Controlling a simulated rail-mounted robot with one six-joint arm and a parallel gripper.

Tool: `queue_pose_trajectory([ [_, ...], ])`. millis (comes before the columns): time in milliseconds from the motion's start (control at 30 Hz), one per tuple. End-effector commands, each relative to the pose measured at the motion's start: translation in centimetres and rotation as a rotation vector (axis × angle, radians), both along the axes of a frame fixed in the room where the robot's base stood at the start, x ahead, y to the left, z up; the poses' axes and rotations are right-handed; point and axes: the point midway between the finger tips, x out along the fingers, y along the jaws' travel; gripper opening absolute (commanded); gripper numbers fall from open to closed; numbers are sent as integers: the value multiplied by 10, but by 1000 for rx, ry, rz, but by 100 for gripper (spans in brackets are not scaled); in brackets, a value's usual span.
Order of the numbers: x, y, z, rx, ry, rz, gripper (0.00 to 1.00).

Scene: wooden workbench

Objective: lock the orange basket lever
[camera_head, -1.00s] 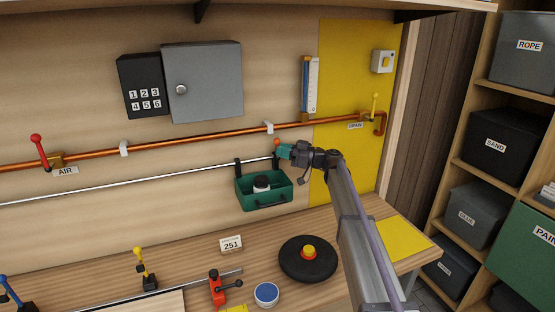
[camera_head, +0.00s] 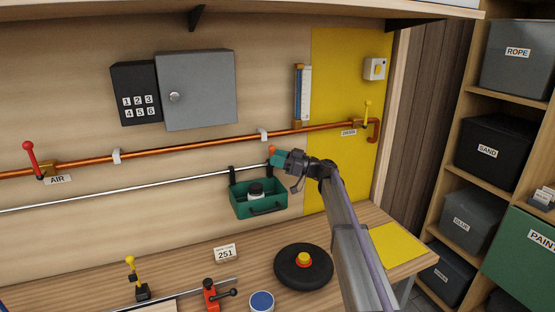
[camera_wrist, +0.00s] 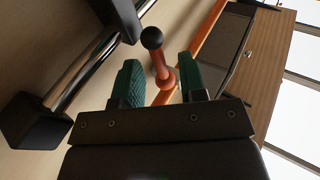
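The green basket (camera_head: 258,200) hangs by black hooks on the thin metal rail, with a black-topped white jar inside. The orange lever (camera_head: 272,149) is at the rail just above the basket's right side. In the wrist view the lever (camera_wrist: 160,68) is a short orange stem with a black ball at one end. My gripper (camera_head: 276,158) is at the lever. In the wrist view the green fingers of my gripper (camera_wrist: 160,63) are apart, with the lever between them and gaps visible on both sides. Whether the lever is locked I cannot tell.
A copper pipe (camera_head: 205,143) with red and yellow valve handles runs just above the rail. A grey cabinet (camera_head: 197,90) is on the wall. Below on the workbench are a black disc with a yellow-red knob (camera_head: 303,267), a red clamp (camera_head: 211,295) and a blue-lidded tin (camera_head: 261,302).

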Motion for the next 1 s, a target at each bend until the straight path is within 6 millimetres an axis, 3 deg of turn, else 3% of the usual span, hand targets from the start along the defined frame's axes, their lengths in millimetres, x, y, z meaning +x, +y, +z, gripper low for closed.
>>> queue_pose_trajectory([
  [267, -1, -5, -2, 0, -1, -1, 38],
  [700, -22, -93, -21, 0, -1, -1, 38],
  [1000, -24, -104, -21, 0, 0, 0, 38],
])
